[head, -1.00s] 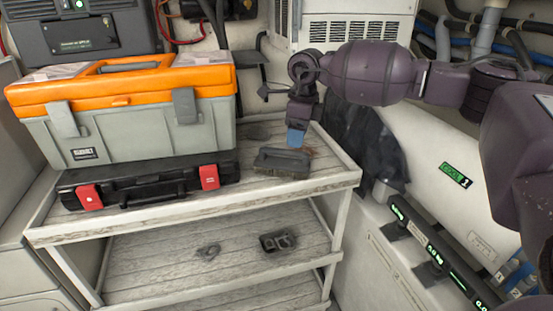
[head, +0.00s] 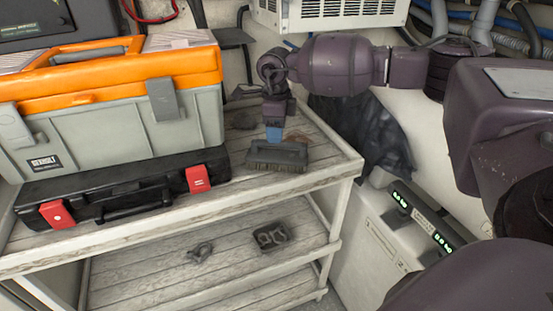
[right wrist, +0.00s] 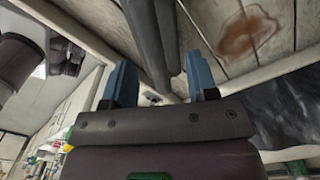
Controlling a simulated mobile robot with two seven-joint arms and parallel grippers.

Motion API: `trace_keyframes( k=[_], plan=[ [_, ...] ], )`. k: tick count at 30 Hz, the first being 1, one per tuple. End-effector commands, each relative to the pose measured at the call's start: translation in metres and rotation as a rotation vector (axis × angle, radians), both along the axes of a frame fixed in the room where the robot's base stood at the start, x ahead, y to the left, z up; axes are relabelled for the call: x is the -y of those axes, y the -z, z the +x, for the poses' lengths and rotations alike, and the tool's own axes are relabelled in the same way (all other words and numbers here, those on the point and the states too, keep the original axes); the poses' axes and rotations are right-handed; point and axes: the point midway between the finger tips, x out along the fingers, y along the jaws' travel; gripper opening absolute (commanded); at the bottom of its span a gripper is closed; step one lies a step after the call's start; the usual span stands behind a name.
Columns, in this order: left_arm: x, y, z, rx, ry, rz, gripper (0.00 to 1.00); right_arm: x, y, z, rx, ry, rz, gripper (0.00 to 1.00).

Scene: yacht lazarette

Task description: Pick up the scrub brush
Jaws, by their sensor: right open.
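The scrub brush (head: 277,153) is dark grey with bristles underneath. It lies on the top shelf of the whitewashed wooden rack, near its right end. My right gripper (head: 274,134), with blue fingertips, is at the brush's far edge in the head view; I cannot tell whether it touches. In the right wrist view the two blue fingers (right wrist: 160,82) stand apart. A long dark shape, likely the brush (right wrist: 152,45), shows beyond and between them. My left gripper is not in view.
An orange-and-grey toolbox (head: 120,115) and a black case with red latches (head: 125,195) fill the shelf's left part. The shelf (head: 225,203) has a raised rim. A dark buckle-like item (head: 271,236) and a small ring-shaped item (head: 199,252) lie on the lower shelf.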

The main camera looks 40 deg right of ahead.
Motion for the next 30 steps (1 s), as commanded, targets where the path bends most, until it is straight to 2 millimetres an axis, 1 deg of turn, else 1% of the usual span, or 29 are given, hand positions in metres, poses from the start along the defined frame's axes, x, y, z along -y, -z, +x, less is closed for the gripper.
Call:
trace_keyframes(
  k=[5, 10, 12, 15, 22, 23, 30],
  plan=[
    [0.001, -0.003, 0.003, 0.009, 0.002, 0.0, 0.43, 0.0, 0.01, -0.003, -0.001, 0.0, 0.0, 0.53],
    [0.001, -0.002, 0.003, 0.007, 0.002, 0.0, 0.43, -0.002, 0.032, -0.008, -0.002, 0.001, 0.001, 0.53],
    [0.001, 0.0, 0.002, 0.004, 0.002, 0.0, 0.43, -0.002, 0.042, -0.008, -0.002, 0.002, 0.001, 0.53],
    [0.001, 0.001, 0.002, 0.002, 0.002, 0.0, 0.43, -0.002, 0.051, -0.008, -0.001, 0.001, 0.001, 0.53],
    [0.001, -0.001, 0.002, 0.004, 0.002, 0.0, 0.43, -0.002, 0.052, -0.008, 0.001, 0.001, 0.001, 0.53],
    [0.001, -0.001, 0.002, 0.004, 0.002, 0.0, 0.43, -0.002, 0.052, -0.008, 0.001, 0.001, 0.001, 0.5],
    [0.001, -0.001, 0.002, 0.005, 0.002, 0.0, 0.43, -0.002, 0.052, -0.008, 0.001, 0.001, 0.001, 0.13]
  ],
)
